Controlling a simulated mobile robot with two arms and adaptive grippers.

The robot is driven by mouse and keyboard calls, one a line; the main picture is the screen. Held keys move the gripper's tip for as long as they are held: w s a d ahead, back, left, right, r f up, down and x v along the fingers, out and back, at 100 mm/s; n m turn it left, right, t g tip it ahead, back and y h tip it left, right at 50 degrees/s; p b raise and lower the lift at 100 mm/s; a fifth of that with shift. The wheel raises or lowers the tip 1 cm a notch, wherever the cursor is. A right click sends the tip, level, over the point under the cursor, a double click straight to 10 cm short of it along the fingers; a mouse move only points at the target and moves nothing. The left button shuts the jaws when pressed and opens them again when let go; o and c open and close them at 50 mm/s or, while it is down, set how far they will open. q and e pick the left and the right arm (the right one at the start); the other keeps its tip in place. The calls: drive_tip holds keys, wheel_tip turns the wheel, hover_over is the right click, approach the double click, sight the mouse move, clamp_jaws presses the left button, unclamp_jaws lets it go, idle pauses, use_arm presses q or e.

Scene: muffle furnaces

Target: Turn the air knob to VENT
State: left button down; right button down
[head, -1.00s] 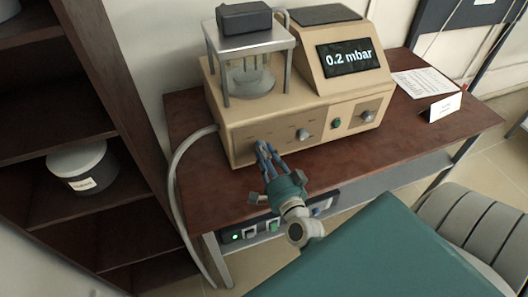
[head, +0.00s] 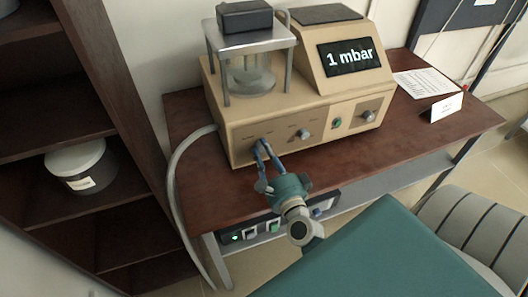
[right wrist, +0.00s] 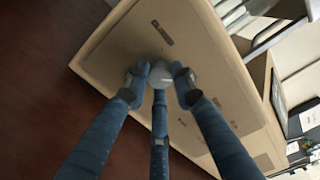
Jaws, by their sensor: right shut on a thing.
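The beige machine (head: 235,140) stands on a brown table, and its display (head: 350,57) reads 1 mbar. My right gripper (head: 263,147) is shut on the leftmost knob of the front panel. In the right wrist view, the fingers of the gripper (right wrist: 160,80) close around this pale round knob (right wrist: 160,72). In the head view the fingers largely hide it. The small print by the knob is too blurred to read, so I cannot tell its setting. My left gripper is not in view.
Two other knobs, a middle one (head: 303,134) and a right one (head: 369,116), sit on the panel with a green button (head: 337,122) between them. A grey hose (head: 174,175) hangs at the left. A white card (head: 446,107) stands on the table (head: 410,140) at right.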

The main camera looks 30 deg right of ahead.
drive_tip(key=shift+d+r, duration=0.15)
drive_tip(key=shift+d, duration=0.1)
drive_tip(key=c, duration=1.5)
unclamp_jaws()
drive_tip(key=shift+o, duration=0.2)
drive_tip(key=shift+s+d, duration=0.1)
drive_tip(key=v, duration=1.2)
